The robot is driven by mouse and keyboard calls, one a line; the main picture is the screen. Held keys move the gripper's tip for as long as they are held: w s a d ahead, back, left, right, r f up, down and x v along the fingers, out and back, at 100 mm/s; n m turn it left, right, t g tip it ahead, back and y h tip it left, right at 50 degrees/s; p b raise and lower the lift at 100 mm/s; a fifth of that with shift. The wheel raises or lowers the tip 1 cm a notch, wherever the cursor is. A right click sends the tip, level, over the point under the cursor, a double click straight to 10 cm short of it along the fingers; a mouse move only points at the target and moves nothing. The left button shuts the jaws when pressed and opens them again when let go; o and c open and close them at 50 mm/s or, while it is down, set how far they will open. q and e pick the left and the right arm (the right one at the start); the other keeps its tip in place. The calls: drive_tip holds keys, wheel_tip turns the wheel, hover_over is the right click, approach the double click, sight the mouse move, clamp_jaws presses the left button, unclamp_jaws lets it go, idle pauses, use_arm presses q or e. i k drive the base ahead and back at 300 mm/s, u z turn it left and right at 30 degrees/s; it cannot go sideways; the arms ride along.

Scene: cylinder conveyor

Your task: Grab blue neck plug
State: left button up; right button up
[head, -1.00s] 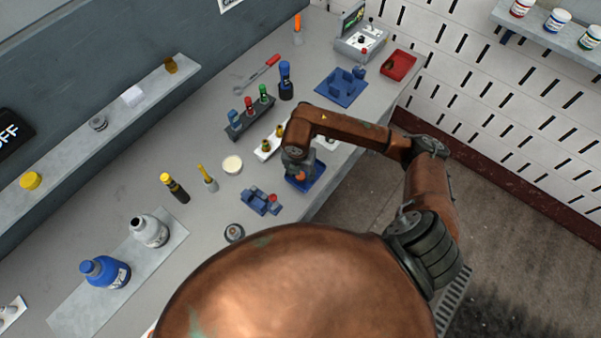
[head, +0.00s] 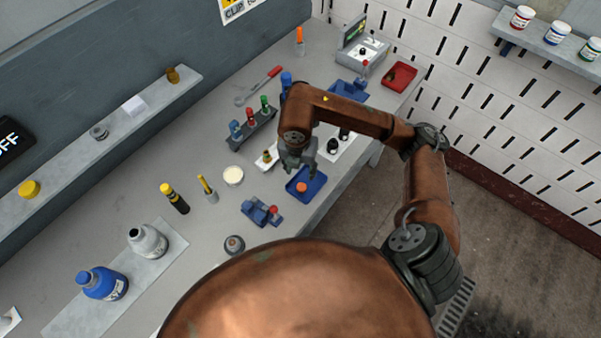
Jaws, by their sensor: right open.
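A dark rack (head: 258,131) holds several small coloured plugs upright. The blue plug (head: 235,127) is at its left end, with a red plug (head: 249,113) and a green plug (head: 265,102) beside it. My right gripper (head: 300,168) is open and empty. It points down over the bench, to the right of and nearer than the rack, apart from the blue plug. My right arm partly hides a blue-topped black item (head: 286,79) behind it. My left gripper is not in view.
A blue tray (head: 312,190) with an orange piece lies just below my right gripper. A blue fixture (head: 259,211), a white dish (head: 233,175) and a yellow-topped black tool (head: 174,198) stand nearby. A red tray (head: 402,72) is at the far right.

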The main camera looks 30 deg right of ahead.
sight(84, 278)
drive_tip(key=u, duration=1.5)
